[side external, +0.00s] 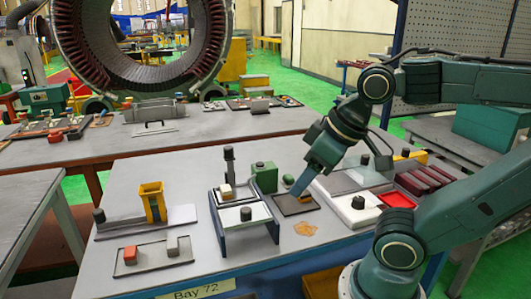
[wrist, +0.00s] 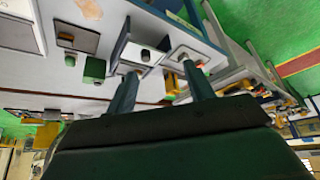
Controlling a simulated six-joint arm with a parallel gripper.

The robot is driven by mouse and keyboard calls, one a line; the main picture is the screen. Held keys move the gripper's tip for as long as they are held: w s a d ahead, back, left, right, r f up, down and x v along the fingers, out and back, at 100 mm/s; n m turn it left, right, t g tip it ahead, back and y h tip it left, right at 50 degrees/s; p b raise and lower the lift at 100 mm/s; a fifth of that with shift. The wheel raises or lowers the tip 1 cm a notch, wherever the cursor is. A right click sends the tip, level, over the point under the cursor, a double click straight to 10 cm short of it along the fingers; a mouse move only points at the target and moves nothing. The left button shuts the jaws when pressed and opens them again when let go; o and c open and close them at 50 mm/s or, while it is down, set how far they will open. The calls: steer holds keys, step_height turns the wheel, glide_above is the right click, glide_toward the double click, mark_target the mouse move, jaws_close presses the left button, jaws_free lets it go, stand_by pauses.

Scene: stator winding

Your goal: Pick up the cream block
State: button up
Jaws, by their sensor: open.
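The cream block (side external: 226,190) is a small pale cube in the side external view. It sits on a grey fixture near the foot of a dark post, left of the green box. My gripper (side external: 299,191) is well to its right, low over a dark square plate (side external: 292,208) with a small orange-brown piece (side external: 306,198) on it. In the wrist view the two fingers of my gripper (wrist: 162,70) are spread wide with nothing held between them. I cannot pick out the cream block for sure in the wrist view.
A yellow holder (side external: 153,203) and a tray with a red block (side external: 131,256) are further left. A red tray (side external: 396,199) is right.

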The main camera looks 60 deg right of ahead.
steer(key=m+g, duration=0.6)
steer(key=m, duration=0.3)
glide_above(227, 189)
steer(key=f, duration=0.3)
steer(key=shift+a+f, duration=0.25)
steer(key=shift+f, duration=0.1)
steer(key=shift+f, duration=4.3)
steer(key=shift+f, duration=0.1)
steer(key=shift+d+f, duration=0.15)
steer(key=shift+f, duration=2.35)
